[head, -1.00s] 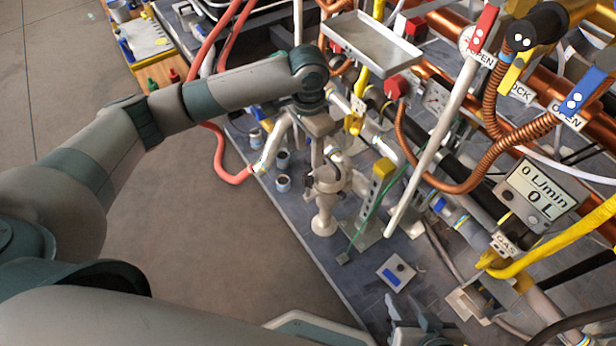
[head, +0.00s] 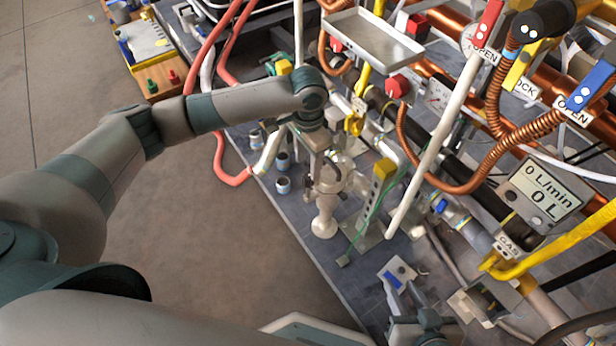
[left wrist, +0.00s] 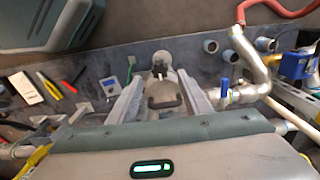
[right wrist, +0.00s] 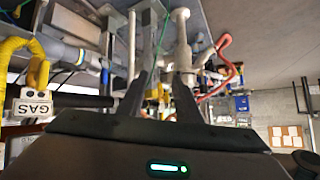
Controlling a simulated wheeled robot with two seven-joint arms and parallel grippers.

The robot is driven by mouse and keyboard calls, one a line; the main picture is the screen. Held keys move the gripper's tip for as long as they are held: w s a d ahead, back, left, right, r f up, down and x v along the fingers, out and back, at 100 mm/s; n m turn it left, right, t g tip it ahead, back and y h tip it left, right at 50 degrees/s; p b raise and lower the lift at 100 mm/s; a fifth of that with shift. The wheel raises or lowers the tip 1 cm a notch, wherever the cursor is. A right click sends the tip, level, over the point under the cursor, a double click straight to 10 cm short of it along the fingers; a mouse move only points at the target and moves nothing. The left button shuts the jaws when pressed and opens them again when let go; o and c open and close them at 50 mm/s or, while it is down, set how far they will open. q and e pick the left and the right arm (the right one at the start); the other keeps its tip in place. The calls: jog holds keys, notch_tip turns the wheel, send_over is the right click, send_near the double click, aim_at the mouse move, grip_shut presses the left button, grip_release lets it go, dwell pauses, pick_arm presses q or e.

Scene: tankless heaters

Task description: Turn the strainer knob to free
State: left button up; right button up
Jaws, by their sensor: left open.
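A pale strainer body (head: 325,205) stands near the front edge of the grey bench, below my left arm. In the left wrist view, a dark-rimmed, loop-shaped part, which looks like the strainer knob (left wrist: 163,98), lies between the fingers of my left gripper (left wrist: 160,92). The fingers are apart, one on each side; I cannot tell whether they touch it. In the head view my left gripper (head: 318,178) points down and partly hides the fitting. My right gripper (head: 403,290) is low in the head view, and its fingers stand apart and empty in the right wrist view (right wrist: 160,98).
A flow meter (head: 540,192), a gas tag (head: 507,245) and copper and yellow pipes crowd the right. A small plate with a blue mark (head: 397,272) lies near my right gripper. A metal tray (head: 372,38) is above. Open floor (head: 220,260) lies left of the bench.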

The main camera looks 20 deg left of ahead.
aim_at(308, 176)
pick_arm(q)
notch_tip(308, 176, down, 5)
jog(key=shift+f+b, duration=0.1)
jog(key=shift+b, duration=0.4)
jog(key=shift+f, duration=0.7)
pick_arm(e)
jog(key=shift+w+a+r+t+y, duration=0.2)
jog(key=shift+w+a+r+t, duration=0.1)
jog(key=shift+w+r+t, duration=0.35)
jog(key=shift+w+a+r+t+y, duration=0.2)
jog(key=shift+w+a+r+t, duration=0.15)
jog(key=shift+r, duration=0.55)
jog(key=shift+w+a+r+t+y, duration=0.25)
jog(key=shift+w+r+t, duration=0.2)
jog(key=shift+r+t, duration=0.25)
pick_arm(q)
jog(key=c, duration=1.1)
